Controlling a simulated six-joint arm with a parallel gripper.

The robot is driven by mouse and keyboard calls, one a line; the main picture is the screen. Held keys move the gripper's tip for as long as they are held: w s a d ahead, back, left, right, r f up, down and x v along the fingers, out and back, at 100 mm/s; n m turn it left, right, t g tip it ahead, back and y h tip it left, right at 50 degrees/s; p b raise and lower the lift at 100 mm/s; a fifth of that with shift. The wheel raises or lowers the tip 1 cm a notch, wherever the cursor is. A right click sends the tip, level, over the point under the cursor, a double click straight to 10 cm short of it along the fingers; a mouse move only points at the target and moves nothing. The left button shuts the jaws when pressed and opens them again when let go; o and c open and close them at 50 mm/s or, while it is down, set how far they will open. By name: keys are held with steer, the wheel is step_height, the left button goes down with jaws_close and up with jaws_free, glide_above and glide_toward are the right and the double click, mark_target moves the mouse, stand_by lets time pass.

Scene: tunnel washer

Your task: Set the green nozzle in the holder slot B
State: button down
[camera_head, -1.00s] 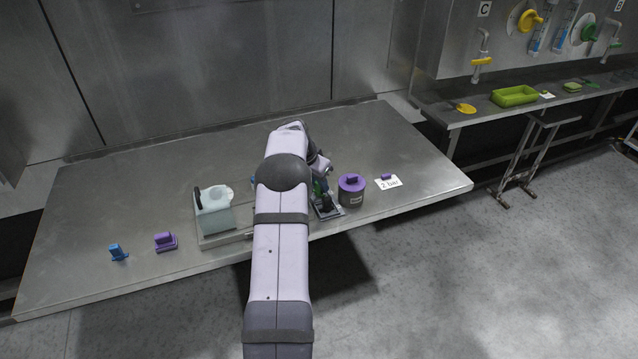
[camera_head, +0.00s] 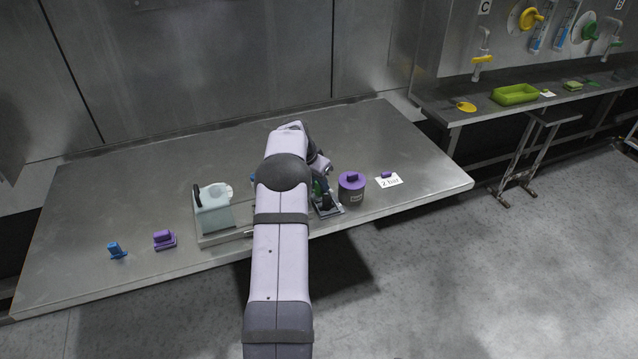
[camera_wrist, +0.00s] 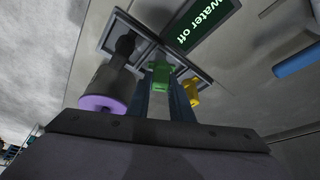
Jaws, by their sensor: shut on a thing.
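My gripper (camera_wrist: 160,100) is shut on the green nozzle (camera_wrist: 163,72), which shows between the two fingers in the wrist view. A bit of the green nozzle also shows beside my arm in the head view (camera_head: 317,187). The grey holder (camera_wrist: 148,45) lies under the fingers, with the green nozzle over its middle part. I cannot tell whether the nozzle is seated in a slot or just above it. A black nozzle (camera_wrist: 124,48) stands at the holder's left and a yellow nozzle (camera_wrist: 191,88) at its right. No slot letters are readable.
A dark pot with a purple lid (camera_head: 352,180) stands close right of the holder. A "2 bar" card (camera_head: 389,181) lies farther right. A "water off" sign (camera_wrist: 203,22) is beside the holder. A pale jug (camera_head: 214,207) stands left of my arm. The table's back is clear.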

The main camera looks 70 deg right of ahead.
steer(key=c, duration=1.1)
jaws_free()
steer(key=shift+r, duration=0.15)
steer(key=shift+r+p, duration=2.3)
steer(key=shift+r, duration=1.35)
